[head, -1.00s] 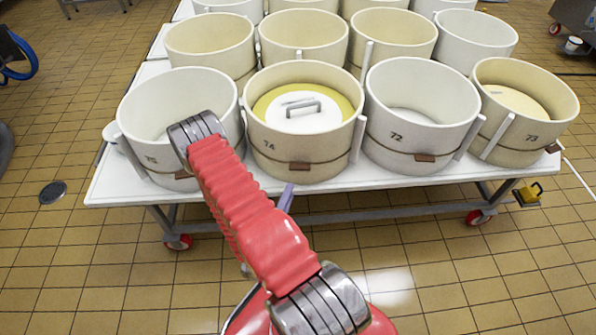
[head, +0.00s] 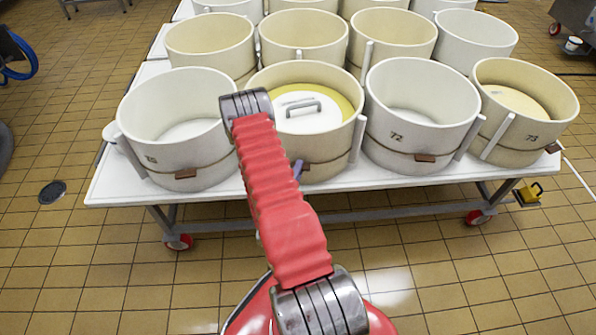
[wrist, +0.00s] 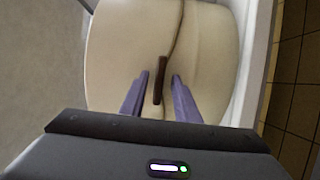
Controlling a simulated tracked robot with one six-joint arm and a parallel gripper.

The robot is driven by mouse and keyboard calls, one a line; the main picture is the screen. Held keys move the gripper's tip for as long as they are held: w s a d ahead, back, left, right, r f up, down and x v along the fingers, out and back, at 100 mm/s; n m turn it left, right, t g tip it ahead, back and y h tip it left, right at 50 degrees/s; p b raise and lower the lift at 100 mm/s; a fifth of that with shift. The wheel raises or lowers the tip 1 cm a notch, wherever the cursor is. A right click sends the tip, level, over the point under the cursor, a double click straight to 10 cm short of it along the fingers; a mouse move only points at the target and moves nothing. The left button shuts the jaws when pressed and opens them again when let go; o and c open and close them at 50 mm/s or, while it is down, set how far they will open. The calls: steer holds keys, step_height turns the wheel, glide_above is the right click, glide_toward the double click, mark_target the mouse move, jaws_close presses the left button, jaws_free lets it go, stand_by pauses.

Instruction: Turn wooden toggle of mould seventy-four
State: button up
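Mould seventy-four (head: 336,150) is the cream tub with a yellow disc and a white handled lid (head: 310,118) inside; my arm now covers its number. In the wrist view its wall (wrist: 205,45) fills the middle. Its brown wooden toggle (wrist: 160,82) hangs on a thin cord around the wall and lies roughly in line with my fingers. My gripper (wrist: 160,76) is open, with one purple finger on each side of the toggle and a visible gap at both sides. In the head view a purple finger (head: 297,169) shows beside my arm, low at the mould's front.
Mould 75 (head: 185,155) stands close on the left, moulds 72 (head: 415,135) and 73 (head: 510,140) on the right. More tubs stand behind. The white table edge (head: 420,182) runs below them. Upright slats (head: 357,138) stick out between tubs.

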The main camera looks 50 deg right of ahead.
steer(key=shift+d, duration=0.15)
jaws_close()
stand_by(0.4)
